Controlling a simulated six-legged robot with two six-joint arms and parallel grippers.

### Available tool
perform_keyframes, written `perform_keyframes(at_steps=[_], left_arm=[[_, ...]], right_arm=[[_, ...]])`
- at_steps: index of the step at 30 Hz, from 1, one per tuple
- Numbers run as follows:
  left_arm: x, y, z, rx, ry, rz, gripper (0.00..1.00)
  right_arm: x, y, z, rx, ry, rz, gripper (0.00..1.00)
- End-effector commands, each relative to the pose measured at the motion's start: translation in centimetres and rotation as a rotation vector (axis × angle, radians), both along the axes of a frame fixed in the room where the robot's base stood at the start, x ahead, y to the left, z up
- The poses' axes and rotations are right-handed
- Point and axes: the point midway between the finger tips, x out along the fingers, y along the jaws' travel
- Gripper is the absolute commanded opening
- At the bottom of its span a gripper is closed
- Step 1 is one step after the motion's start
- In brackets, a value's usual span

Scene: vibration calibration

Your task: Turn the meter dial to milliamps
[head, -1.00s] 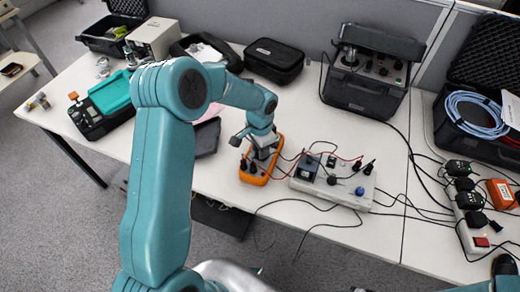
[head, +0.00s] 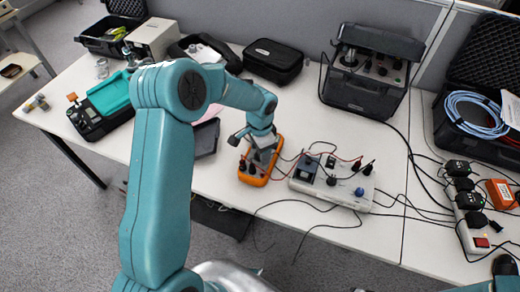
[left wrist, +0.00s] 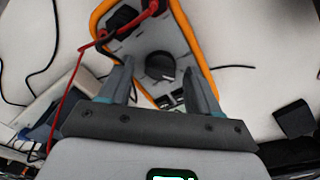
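The meter is a grey multimeter with an orange rim (head: 257,180), lying face up on the table. In the left wrist view the meter (left wrist: 205,57) shows its round dark dial (left wrist: 160,66), with red and black leads plugged in at its far end. The dial's setting is too small to read. My left gripper (head: 262,154) is over the meter, pointing down. In the left wrist view the fingers of my left gripper (left wrist: 158,78) are apart, one on each side of the dial. I cannot tell whether they touch it. My right gripper is not in view.
A light control box (head: 333,182) with knobs stands right of the meter, joined by leads. A black case (head: 273,60) and a dark instrument (head: 368,85) stand behind. A dark tray (head: 206,137) lies left. Loose cables cross the table's front edge.

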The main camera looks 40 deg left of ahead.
Motion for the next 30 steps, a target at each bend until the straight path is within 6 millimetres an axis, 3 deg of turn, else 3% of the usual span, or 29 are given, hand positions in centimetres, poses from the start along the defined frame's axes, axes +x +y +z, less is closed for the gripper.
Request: perform_keyframes(at_steps=[4, 8, 21, 25, 30], left_arm=[[0.0, 0.1, 0.5, 0.001, 0.000, 0.001, 0.62], [0.1, 0.0, 2.4, 0.002, -0.003, 0.000, 0.62], [0.1, 0.0, 13.4, 0.000, -0.004, 0.000, 0.62], [0.1, 0.0, 15.3, 0.000, -0.001, 0.000, 0.62], [0.0, 0.0, 16.3, 0.000, 0.001, -0.001, 0.62]], right_arm=[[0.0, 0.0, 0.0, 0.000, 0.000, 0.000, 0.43], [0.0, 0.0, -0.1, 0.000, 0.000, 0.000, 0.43], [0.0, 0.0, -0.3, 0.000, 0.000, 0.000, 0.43], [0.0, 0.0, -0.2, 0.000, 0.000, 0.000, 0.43], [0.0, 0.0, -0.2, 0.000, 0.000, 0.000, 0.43]])
